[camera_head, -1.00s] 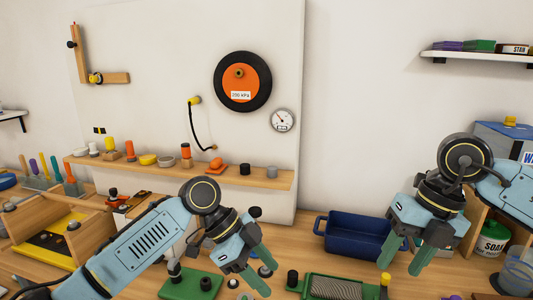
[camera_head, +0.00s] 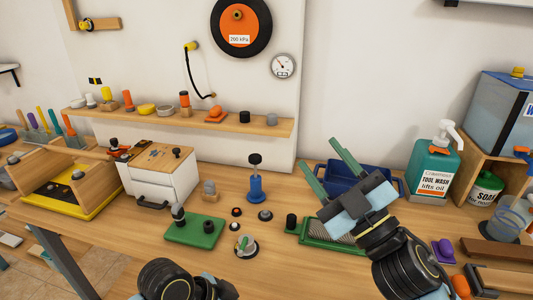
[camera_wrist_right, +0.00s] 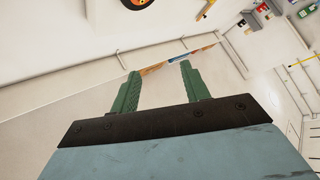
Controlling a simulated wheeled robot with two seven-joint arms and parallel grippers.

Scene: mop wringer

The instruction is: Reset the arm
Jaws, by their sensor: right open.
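My right gripper (camera_head: 318,153) has its two green fingers apart and nothing between them. It points up and to the left, in front of the blue bin (camera_head: 393,181) and the green tray with a mesh panel (camera_head: 318,231). In the right wrist view the open fingers (camera_wrist_right: 159,70) point toward the pale wall, with empty space between them. Only the dark joint of my left arm (camera_head: 165,280) shows at the bottom edge; its fingers are out of the frame.
A green tool wash bottle (camera_head: 432,172) and a clear tank (camera_head: 500,115) stand at the right. A white drawer box (camera_head: 160,180), a green plate (camera_head: 193,232) and a blue plunger-like piece (camera_head: 255,188) stand on the wooden table.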

